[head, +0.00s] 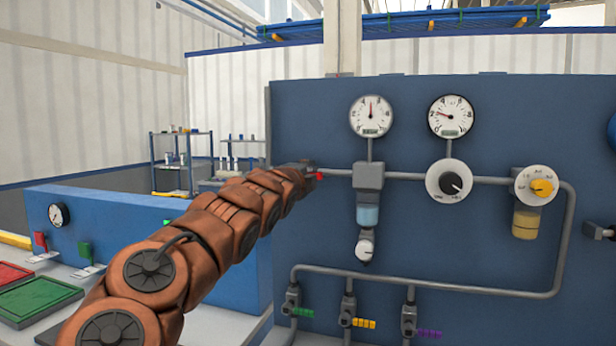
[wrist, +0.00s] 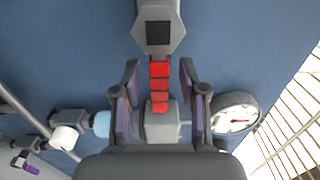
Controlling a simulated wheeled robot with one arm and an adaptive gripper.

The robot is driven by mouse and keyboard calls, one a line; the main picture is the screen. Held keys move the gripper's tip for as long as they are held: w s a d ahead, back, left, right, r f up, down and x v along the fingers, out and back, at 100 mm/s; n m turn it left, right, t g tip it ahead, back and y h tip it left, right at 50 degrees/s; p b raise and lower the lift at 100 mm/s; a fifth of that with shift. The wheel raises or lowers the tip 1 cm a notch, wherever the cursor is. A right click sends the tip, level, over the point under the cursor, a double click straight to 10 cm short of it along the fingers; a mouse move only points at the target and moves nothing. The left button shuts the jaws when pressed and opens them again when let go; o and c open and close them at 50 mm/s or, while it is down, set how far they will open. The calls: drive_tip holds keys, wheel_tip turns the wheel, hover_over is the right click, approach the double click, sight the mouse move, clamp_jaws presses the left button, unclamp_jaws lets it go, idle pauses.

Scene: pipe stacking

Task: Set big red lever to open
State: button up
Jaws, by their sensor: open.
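The big red lever (wrist: 159,85) shows in the wrist view as a segmented red bar running down from a grey valve body with a dark square face (wrist: 158,32). My gripper (wrist: 159,68) is open, with one finger on each side of the lever. A narrow gap shows between the lever and each finger, so I see no contact. In the head view only a small red part of the lever (head: 320,176) shows by the pipe. My arm hides the rest there, and my gripper's fingers cannot be made out.
The blue panel (head: 430,240) carries two gauges (head: 372,116) (head: 451,116), a white dial (head: 449,180), a yellow knob (head: 542,187) and grey pipes. Small valves with green, yellow and purple handles (head: 429,334) sit below. A low blue panel (head: 120,225) stands at left.

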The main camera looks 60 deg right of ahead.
drive_tip(key=s+a, duration=0.1)
drive_tip(key=a, duration=1.1)
drive_tip(key=shift+s, duration=0.25)
idle(0.4)
